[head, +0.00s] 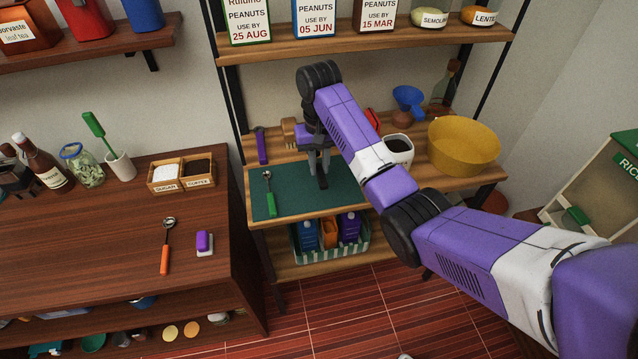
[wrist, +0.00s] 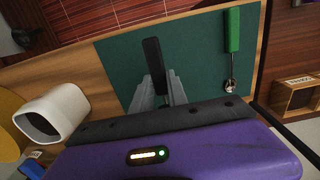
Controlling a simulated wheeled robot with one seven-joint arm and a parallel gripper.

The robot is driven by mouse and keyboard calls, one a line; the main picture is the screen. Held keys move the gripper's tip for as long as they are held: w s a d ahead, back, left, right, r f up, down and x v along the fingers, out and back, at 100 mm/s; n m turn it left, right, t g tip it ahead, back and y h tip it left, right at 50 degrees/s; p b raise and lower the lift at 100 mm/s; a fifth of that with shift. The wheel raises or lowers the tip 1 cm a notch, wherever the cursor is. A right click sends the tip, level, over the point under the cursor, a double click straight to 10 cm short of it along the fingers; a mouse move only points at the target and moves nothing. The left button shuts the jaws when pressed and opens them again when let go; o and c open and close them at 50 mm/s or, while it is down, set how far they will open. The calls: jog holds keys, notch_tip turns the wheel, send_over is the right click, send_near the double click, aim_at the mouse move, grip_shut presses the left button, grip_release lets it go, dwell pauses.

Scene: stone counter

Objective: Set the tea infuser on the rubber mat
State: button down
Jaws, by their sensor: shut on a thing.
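The rubber mat is the dark green sheet (head: 288,208) on the middle shelf board; it also fills much of the wrist view (wrist: 200,50). My gripper (head: 318,172) is over the mat and points down. In the wrist view my gripper (wrist: 160,84) is shut on a black-handled utensil (wrist: 153,58). Its other end is hidden, so I cannot confirm that it is the tea infuser. I cannot tell whether it touches the mat. A green-handled utensil with a small round metal head (head: 270,204) lies at the mat's left; it also shows in the wrist view (wrist: 232,32).
A white mug (head: 399,146) and a yellow bowl (head: 463,147) stand right of the mat. A purple-handled item (head: 262,147) lies behind its left corner. A shelf of labelled goods (head: 370,43) hangs above. The mat between the green-handled utensil and my gripper is clear.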

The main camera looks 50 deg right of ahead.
aim_at(319, 168)
jog(key=shift+f+p, duration=0.3)
jog(key=shift+f, duration=2.5)
jog(key=shift+f, duration=0.15)
jog(key=c, duration=1.3)
grip_release()
notch_tip(319, 168, up, 11)
jog(key=shift+w+f+p, duration=0.1)
jog(key=shift+p, duration=0.45)
jog(key=shift+r+p, duration=0.75)
jog(key=shift+r, duration=0.05)
jog(key=shift+w, duration=0.1)
